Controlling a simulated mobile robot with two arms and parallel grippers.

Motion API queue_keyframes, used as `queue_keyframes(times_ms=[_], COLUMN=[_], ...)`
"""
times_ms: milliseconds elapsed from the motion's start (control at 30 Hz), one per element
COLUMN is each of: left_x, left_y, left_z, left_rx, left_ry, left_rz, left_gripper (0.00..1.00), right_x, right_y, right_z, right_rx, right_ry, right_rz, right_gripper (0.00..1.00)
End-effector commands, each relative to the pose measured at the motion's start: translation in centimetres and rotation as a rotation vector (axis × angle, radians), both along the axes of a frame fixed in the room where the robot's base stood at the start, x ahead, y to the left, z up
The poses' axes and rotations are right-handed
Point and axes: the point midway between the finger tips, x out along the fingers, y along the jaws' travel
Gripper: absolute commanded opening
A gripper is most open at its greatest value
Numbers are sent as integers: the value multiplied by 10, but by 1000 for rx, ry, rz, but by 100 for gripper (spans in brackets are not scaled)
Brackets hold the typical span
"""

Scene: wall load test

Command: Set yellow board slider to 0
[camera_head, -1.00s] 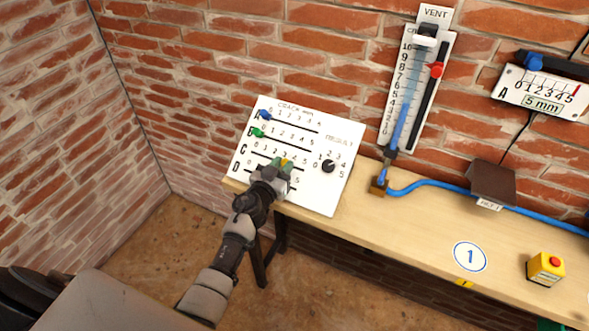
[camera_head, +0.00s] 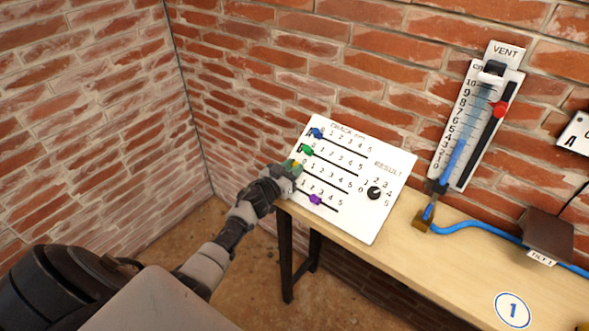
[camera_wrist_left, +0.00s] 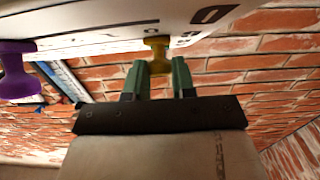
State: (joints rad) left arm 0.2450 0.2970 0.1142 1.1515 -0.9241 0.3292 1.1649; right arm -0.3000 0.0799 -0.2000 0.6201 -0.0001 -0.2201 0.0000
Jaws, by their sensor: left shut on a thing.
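The white board (camera_head: 385,155) stands tilted on the bench against the brick wall, with four lettered slider rows. The yellow slider (camera_head: 297,163) is at the left end of the third row; it also shows in the wrist view (camera_wrist_left: 157,55). My left gripper (camera_head: 291,169) is shut on its knob, with the green fingers (camera_wrist_left: 161,75) on either side. The gripper hides that row's left end, so the exact mark cannot be read. My right gripper is not in view.
The blue slider (camera_head: 317,133) and green slider (camera_head: 306,149) sit near 0, just above my gripper. The purple slider (camera_head: 315,199) is around 2 in the row below. A dial (camera_head: 374,193) is on the board's right. The wooden bench (camera_head: 400,258) extends right.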

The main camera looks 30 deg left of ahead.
Motion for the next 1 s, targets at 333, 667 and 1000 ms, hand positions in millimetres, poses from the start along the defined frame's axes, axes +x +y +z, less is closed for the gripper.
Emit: queue_keyframes(times_ms=[333, 667, 1000], left_x=[0, -18, -80], left_y=[2, 4, 9], left_z=[1, 0, -2], left_rx=[2, 4, 2], left_ry=[0, 3, 3], left_rz=[6, 5, 5], left_gripper=[50, 50, 50], right_x=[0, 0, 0], right_y=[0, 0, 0], right_z=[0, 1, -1], right_rx=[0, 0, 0], right_ry=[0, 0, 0], right_rz=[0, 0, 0], right_gripper=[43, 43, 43])
